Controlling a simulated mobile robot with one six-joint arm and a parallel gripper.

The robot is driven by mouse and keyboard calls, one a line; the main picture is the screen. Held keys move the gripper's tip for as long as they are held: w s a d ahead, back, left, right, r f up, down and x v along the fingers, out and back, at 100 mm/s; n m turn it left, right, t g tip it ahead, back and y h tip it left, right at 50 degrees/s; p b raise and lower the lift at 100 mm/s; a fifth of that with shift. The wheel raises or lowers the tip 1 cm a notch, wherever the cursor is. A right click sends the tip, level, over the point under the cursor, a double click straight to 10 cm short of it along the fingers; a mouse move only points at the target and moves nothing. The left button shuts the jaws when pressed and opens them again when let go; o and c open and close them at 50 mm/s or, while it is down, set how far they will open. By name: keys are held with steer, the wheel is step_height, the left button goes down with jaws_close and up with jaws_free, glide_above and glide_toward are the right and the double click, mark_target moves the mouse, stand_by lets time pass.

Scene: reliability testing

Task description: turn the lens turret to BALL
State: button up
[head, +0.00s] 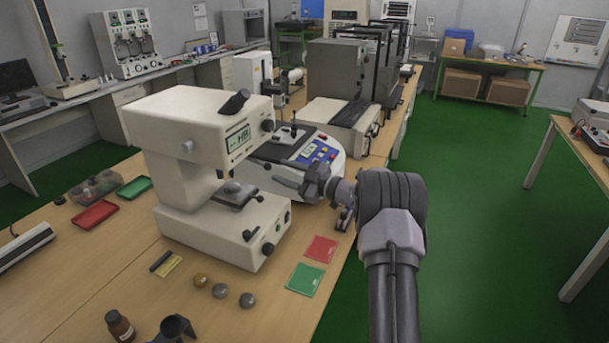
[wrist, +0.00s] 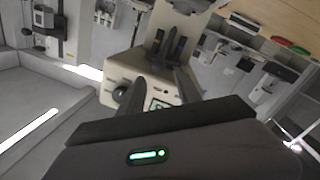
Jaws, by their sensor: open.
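The cream bench tester (head: 195,125) stands upright on the wooden bench, with a lit display (head: 238,138) on its head. In the head view its turret is not clear under the head. In the wrist view the tester (wrist: 140,70) appears turned over, and dark upright parts with a blue and an orange mark, probably the lens turret (wrist: 157,42), show beyond my fingers. No BALL label is readable. My gripper (head: 285,180) is open and empty, to the right of the tester's stage (head: 236,195). Its fingers (wrist: 157,84) also show in the wrist view, apart, pointing at the tester.
A white-and-blue machine (head: 310,150) stands close behind my gripper. Red (head: 321,249) and green (head: 304,279) cards and several small round pieces (head: 220,290) lie in front of the tester. A brown bottle (head: 119,325) stands at the front. Green floor (head: 480,200) is clear on the right.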

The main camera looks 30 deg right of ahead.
steer(key=p+v, duration=0.1)
steer(key=v, duration=0.7)
